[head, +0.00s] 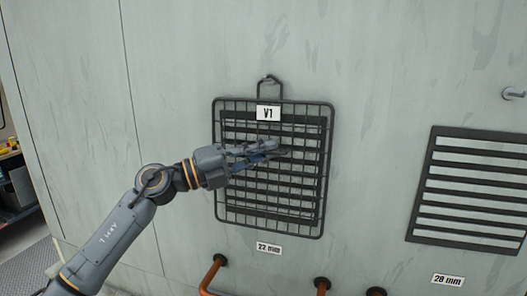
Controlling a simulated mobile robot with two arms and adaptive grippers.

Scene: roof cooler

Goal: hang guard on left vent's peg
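The guard (328,160) is a dark wire grid with a rounded frame, a top loop and a white V1 tag (268,113). It is upright against the wall, in front of the left vent (268,184), whose dark slats show through the mesh. The loop is around or against a small peg (270,78); I cannot tell if it bears the guard. My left gripper (284,147) reaches in from the left, its fingers over the guard's upper middle. Whether they are apart or closed on a wire is unclear. My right gripper is out of view.
A second slatted vent (470,190) is at right, with a bare peg (513,93) above it. Labels read 22 mm (269,249) and 28 mm (448,280). Copper-coloured pipes (212,272) rise below. A shelf with items (12,180) stands far left. The wall between vents is clear.

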